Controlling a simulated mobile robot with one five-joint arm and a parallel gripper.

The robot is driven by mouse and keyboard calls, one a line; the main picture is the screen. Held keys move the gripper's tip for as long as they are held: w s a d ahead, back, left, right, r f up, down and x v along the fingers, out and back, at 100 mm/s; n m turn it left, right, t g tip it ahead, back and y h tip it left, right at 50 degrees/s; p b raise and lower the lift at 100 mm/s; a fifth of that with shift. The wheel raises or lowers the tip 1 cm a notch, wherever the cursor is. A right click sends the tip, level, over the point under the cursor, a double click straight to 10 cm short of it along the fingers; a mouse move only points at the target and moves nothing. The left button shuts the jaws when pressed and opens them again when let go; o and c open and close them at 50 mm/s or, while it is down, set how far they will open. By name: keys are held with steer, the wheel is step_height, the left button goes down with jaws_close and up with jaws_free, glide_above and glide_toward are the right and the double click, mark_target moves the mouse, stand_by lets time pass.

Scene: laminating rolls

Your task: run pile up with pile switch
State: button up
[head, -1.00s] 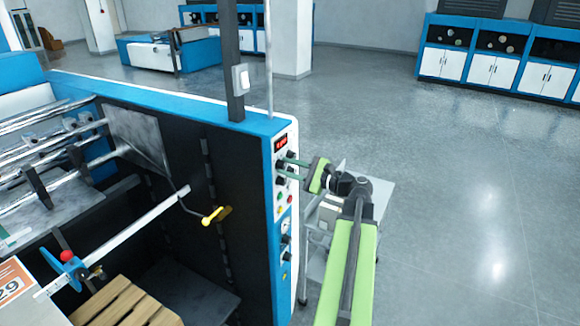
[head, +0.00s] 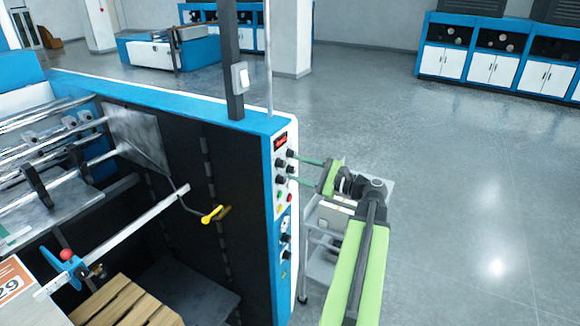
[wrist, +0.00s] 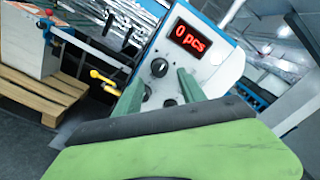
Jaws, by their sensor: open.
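The control panel (head: 282,190) is on the blue end of the machine. It has a red display (head: 280,142), several black knobs and some coloured buttons; I cannot tell which control is the pile switch. In the wrist view the display (wrist: 188,37) reads "0 pcs", with a black knob (wrist: 159,67) below it. My gripper (head: 299,169) is open and faces the upper knobs from the right, with nothing held. In the wrist view its green fingers (wrist: 161,76) stand either side of the line to that knob. Other knobs below are partly hidden by the fingers.
A wooden pallet (head: 125,305) stands low inside the machine, near a sheet marked 29 (head: 12,283). A yellow-handled crank (head: 211,214) sticks out left of the panel. A grey cart (head: 318,255) stands under my arm. The floor to the right is clear.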

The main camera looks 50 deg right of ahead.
steer(key=v, duration=1.3)
steer(key=shift+s, duration=0.1)
